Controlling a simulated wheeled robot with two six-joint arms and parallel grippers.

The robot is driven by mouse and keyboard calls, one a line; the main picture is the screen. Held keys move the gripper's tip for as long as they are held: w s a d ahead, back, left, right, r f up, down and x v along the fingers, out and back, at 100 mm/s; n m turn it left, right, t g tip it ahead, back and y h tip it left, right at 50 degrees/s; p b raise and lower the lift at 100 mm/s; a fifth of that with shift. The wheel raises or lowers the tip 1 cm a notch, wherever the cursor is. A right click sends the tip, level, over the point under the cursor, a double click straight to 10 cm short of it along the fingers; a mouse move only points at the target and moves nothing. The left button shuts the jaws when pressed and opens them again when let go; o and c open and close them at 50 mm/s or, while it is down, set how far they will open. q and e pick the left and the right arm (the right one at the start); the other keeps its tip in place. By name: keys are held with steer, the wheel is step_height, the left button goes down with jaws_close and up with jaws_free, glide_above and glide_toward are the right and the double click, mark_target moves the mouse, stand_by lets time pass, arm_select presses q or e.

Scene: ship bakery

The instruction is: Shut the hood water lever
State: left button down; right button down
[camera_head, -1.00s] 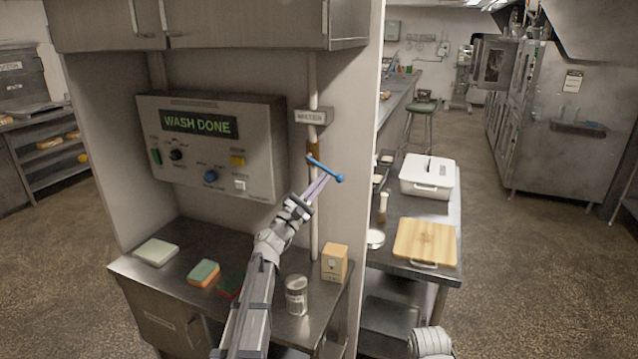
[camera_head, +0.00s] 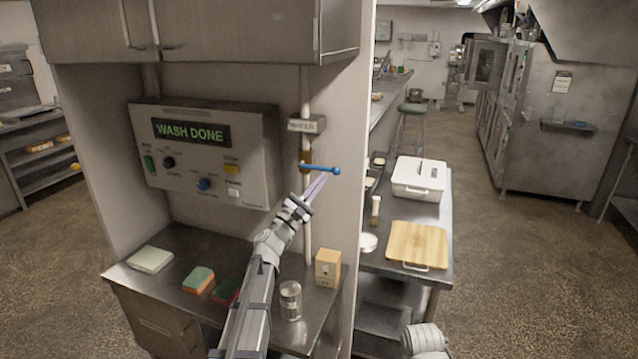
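The blue water lever (camera_head: 320,169) sits on a brass valve (camera_head: 304,158) on the white vertical pipe (camera_head: 306,101), below a "WATER" label (camera_head: 304,125). The lever lies nearly level, crosswise to the pipe, with its knob to the right. My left gripper (camera_head: 317,184) reaches up from below, its pale purple fingers at the lever near its knob end. The fingers seem to touch the lever, but I cannot tell whether they grip it. Only part of my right arm (camera_head: 425,341) shows at the bottom edge; its gripper is out of view.
A control panel (camera_head: 205,155) reading "WASH DONE" is left of the pipe. A wall edge stands right of the pipe, with a cutting board (camera_head: 417,243) beyond.

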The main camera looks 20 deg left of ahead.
arm_select(q)
steer(key=shift+d+f, duration=0.1)
stand_by(0.4)
steer(key=s+f+b, duration=0.9)
steer(key=shift+a+f, duration=0.15)
steer(key=shift+a, duration=0.1)
